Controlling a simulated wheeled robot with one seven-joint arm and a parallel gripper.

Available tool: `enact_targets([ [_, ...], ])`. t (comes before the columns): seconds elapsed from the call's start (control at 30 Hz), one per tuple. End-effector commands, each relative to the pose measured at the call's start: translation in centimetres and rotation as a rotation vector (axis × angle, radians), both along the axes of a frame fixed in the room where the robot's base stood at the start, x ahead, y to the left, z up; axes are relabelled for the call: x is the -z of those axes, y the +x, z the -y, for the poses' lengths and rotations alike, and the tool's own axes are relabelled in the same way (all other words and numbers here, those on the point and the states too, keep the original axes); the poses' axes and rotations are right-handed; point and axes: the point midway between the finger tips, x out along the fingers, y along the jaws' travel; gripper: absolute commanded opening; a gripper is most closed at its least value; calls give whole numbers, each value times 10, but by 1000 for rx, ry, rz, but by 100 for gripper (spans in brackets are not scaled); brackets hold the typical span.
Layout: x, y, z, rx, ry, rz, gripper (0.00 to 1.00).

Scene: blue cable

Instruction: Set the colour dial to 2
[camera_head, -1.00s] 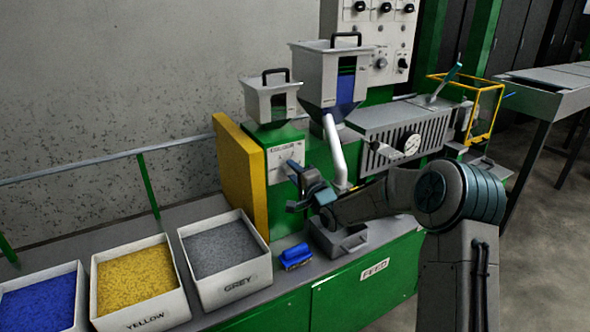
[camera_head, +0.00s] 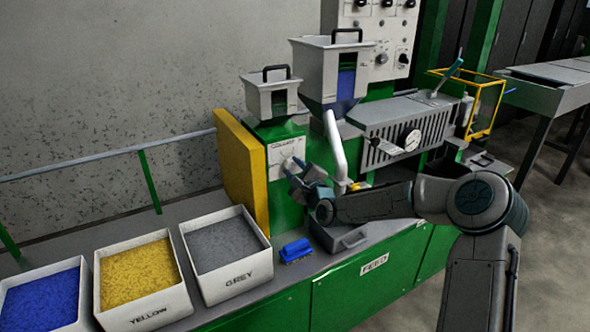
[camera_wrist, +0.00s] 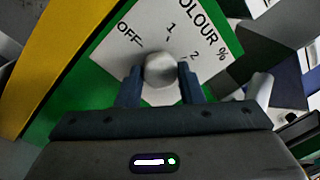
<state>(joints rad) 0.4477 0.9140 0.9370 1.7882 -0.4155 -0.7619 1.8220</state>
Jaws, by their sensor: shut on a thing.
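The colour dial is a round pale grey knob (camera_wrist: 160,70) on a white plate (camera_wrist: 112,48) marked OFF, 1, 2 and "COLOUR %" in the wrist view. In the head view the plate (camera_head: 275,156) is on the green machine front, below the small hopper. My gripper (camera_wrist: 158,78) is shut on the knob, one finger on each side. In the head view my gripper (camera_head: 294,174) is at the plate and covers part of it. I cannot make out a pointer on the knob, so its setting is unclear.
A yellow panel (camera_head: 240,172) stands close to the left of the plate. A pale feed pipe (camera_head: 337,145) and larger hopper (camera_head: 320,72) are to the right. Below are a blue brush (camera_head: 296,250), a grey tray (camera_head: 352,240) and bins of blue, yellow and grey pellets.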

Motion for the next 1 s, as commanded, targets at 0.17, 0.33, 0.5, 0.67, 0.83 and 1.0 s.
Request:
enact_targets([
  [0.17,-1,1,1,2,26,-16,11],
  [0.33,-1,1,1,2,32,-19,11],
  [0.5,-1,1,1,2,31,-19,11],
  [0.67,-1,1,1,2,31,-19,53],
  [0.83,-1,0,0,1,30,-18,56],
  [1.0,0,-1,0,0,29,-19,56],
])
